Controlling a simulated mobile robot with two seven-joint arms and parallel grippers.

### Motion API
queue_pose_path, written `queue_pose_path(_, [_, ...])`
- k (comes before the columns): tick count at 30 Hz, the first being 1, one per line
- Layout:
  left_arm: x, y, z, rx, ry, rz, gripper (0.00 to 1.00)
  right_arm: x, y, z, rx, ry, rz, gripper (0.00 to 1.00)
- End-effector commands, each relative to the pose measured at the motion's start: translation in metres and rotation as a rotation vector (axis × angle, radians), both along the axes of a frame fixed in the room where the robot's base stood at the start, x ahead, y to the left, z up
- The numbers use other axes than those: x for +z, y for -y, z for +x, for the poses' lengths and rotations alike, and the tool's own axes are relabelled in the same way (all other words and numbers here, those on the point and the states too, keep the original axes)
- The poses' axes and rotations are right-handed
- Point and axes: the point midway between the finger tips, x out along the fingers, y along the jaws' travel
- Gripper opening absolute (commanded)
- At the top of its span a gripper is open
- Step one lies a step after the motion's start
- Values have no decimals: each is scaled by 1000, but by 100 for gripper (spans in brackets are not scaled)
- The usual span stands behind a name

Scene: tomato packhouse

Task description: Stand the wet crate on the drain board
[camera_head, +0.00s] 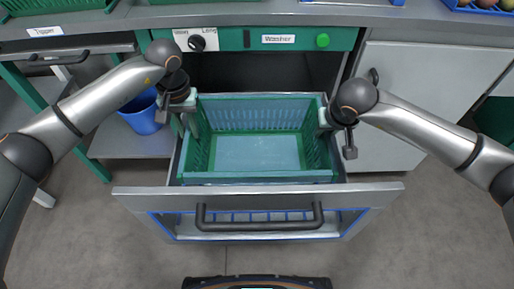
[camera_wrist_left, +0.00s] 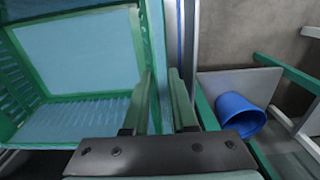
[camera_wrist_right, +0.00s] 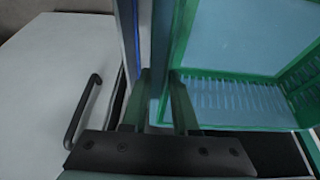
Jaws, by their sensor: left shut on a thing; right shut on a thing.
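The crate (camera_head: 258,178) is green with slatted walls and a bluish sheen on its floor, and it is empty. It sits inside the pulled-out washer drawer (camera_head: 258,190). My left gripper (camera_head: 191,115) is shut on the crate's left wall; in the left wrist view its fingers (camera_wrist_left: 158,105) straddle the green rim. My right gripper (camera_head: 325,120) is shut on the right wall; its fingers (camera_wrist_right: 158,100) straddle the rim in the right wrist view. I cannot tell whether the crate's base touches the drawer floor. I cannot make out a drain board in these views.
The washer panel (camera_head: 260,39) has a black knob (camera_head: 197,43) and a green button (camera_head: 322,40). The drawer front has a dark handle (camera_head: 259,217). A blue bucket (camera_head: 143,112) stands on a low shelf at left. A pale cabinet (camera_head: 428,98) is at right. The grey counter (camera_head: 270,13) runs behind.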

Motion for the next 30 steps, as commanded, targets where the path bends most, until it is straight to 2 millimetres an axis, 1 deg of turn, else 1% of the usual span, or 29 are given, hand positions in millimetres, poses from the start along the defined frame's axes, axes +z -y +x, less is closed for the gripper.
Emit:
queue_pose_path(1, [6,0,0,-1,0,0,0,5,1,0,0,0,-3,0])
queue_pose_path(2, [6,0,0,-1,0,0,0,5,1,0,0,0,-3,0])
queue_pose_path(16, [5,0,0,-1,1,0,0,4,1,0,0,0,-3,0])
queue_pose_path(17, [5,0,0,-1,1,0,24,4,1,0,0,0,-3,0])
queue_pose_path(23, [5,0,0,0,1,0,1,5,0,0,0,0,-2,0])
queue_pose_path(24, [5,0,0,0,1,0,0,5,0,0,1,0,-1,0])
queue_pose_path(30, [5,0,0,0,1,0,0,5,0,0,1,1,0,0])
